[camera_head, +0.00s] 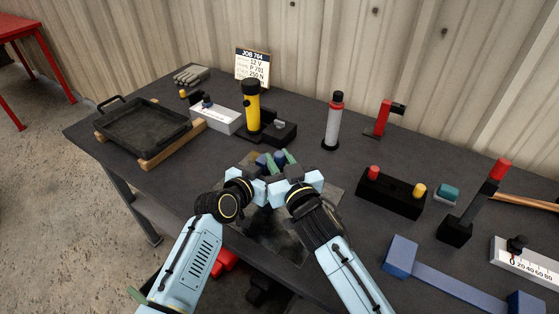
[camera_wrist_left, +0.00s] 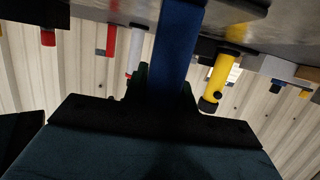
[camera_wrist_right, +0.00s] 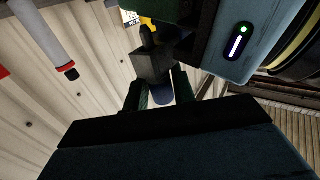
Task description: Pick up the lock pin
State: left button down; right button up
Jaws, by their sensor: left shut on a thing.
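My left gripper (camera_head: 263,168) is shut on a blue bar-like part (camera_wrist_left: 172,50), which rises between its fingers in the left wrist view. My right gripper (camera_head: 288,165) is close beside it over the middle of the table. Its fingers look apart in the right wrist view, with a small rounded blue piece (camera_wrist_right: 160,93) between them and a dark grey block (camera_wrist_right: 152,62) just beyond. Blue ends show between the grippers in the head view. I cannot tell for sure which piece is the lock pin, as the grippers hide much of it.
A yellow torch (camera_head: 252,108) and a white red-topped cylinder (camera_head: 333,122) stand behind the grippers. A black tray (camera_head: 145,130) on wooden strips is at the left. A black block with red and yellow knobs (camera_head: 390,192) and a blue end-blocked bar (camera_head: 450,280) are at the right.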

grip_shut()
pick_arm(q)
jog(key=shift+f, duration=0.1)
pick_arm(e)
notch_tip(320, 180, up, 18)
dwell(0.3)
pick_arm(q)
jog(key=c, duration=1.1)
grip_release()
jog(key=shift+o, duration=0.2)
